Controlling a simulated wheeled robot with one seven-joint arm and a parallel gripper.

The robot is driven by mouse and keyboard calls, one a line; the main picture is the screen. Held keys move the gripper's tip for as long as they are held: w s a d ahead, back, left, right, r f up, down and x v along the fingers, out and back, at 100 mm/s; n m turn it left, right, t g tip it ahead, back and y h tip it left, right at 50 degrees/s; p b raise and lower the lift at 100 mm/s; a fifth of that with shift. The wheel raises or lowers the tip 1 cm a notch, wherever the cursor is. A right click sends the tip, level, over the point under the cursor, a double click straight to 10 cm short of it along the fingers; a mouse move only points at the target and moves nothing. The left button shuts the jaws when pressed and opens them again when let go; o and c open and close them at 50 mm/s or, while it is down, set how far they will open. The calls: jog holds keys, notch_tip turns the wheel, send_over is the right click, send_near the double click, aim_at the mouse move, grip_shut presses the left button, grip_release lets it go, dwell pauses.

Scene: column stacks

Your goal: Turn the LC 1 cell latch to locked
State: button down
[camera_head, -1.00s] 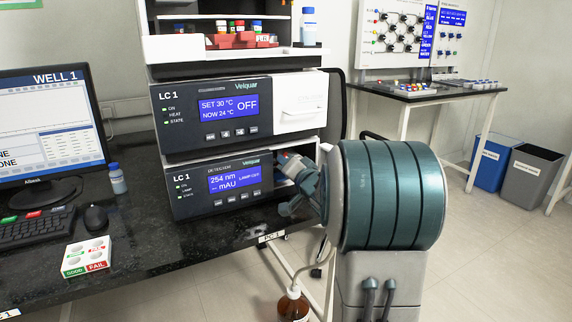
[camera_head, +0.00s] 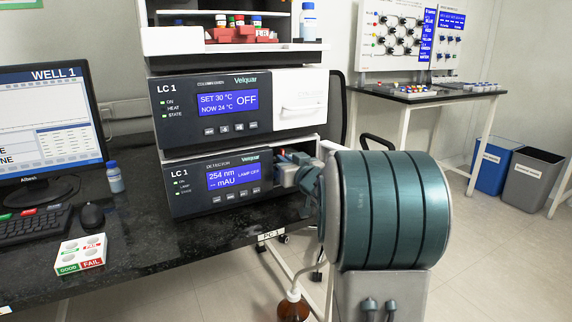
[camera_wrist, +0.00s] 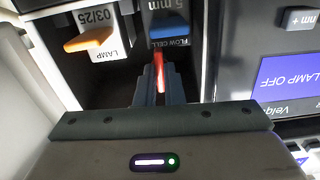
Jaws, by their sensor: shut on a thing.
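The LC 1 detector (camera_head: 215,190) is the lower box of the stack, and its right bay is open. In the wrist view, the flow cell (camera_wrist: 168,18) is a dark block with a blue handle (camera_wrist: 170,42). Below it a slim red latch lever (camera_wrist: 158,62) sticks out toward me. My gripper (camera_wrist: 158,82) is shut on this red lever, with one finger on each side. In the head view, my gripper (camera_head: 284,168) reaches into the bay, and my arm hides part of the bay. Any lock marking is not readable.
Left of the flow cell in the wrist view is a lamp module (camera_wrist: 98,28) with an orange handle (camera_wrist: 88,42). The detector's front panel (camera_wrist: 285,85) is close on the right. A brown bottle (camera_head: 292,306) stands low below the bench.

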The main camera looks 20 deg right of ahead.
jog(key=shift+n, duration=0.3)
dwell(0.4)
jog(key=c, duration=1.5)
grip_release()
jog(key=shift+c, duration=0.2)
jog(key=shift+s, duration=0.1)
jog(key=s+p, duration=0.2)
jog(key=s, duration=1.1)
jog(key=shift+s+d+p, duration=0.25)
jog(key=shift+s+p, duration=0.05)
jog(key=shift+s, duration=0.05)
